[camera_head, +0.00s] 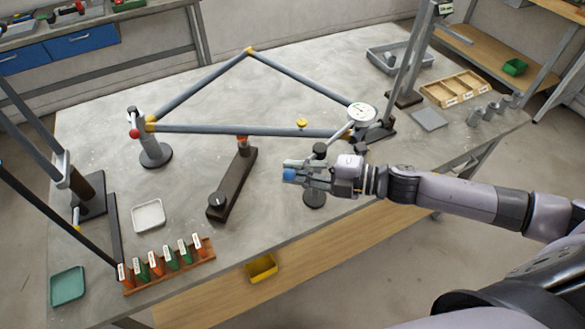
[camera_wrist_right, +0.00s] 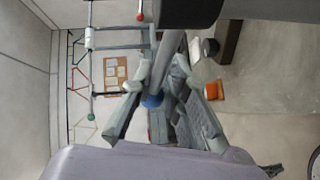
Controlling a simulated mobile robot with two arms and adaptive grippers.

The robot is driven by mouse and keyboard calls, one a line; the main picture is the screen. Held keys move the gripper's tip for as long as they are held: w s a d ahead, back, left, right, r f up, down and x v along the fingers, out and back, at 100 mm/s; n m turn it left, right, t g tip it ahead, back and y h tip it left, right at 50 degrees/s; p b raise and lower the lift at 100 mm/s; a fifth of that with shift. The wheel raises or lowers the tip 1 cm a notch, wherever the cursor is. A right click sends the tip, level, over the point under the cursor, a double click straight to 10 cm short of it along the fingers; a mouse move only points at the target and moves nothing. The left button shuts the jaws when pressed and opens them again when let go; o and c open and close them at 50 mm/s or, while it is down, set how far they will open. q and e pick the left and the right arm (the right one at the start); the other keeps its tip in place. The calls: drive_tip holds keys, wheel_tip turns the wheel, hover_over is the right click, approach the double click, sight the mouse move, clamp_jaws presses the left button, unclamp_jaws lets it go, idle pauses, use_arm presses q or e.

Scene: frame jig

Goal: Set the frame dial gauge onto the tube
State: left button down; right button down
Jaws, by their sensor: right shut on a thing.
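The dial gauge (camera_head: 362,114) has a round white face and shows at the right end of the grey tube frame; a pale arm runs from it down and left. Part of a round dial (camera_wrist_right: 315,162) shows at the lower right edge of the wrist view. The near tube (camera_head: 225,130) runs across the table. My right gripper (camera_head: 300,174) points left, in front of this tube, and is shut on a grey piece with a blue ball end (camera_wrist_right: 152,100). The fingers hide much of this piece, and I cannot tell whether it joins the gauge. My left gripper is out of view.
A black-based post (camera_head: 314,197) stands just below my right gripper. A dark clamp bar (camera_head: 232,185) lies to its left. A rack of labelled pieces (camera_head: 170,265), a white tray (camera_head: 148,216) and a wooden box (camera_head: 455,89) are on the table.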

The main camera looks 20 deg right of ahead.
drive_tip(key=c, duration=1.7)
unclamp_jaws()
drive_tip(key=shift+w+r, duration=0.1)
drive_tip(key=shift+r, duration=0.4)
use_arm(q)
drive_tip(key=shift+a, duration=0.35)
use_arm(e)
drive_tip(key=shift+f, duration=0.1)
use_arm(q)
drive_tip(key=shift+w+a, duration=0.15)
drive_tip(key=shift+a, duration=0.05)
use_arm(e)
drive_tip(key=shift+d+f, duration=0.15)
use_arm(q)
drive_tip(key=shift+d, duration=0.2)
use_arm(e)
drive_tip(key=shift+v, duration=6)
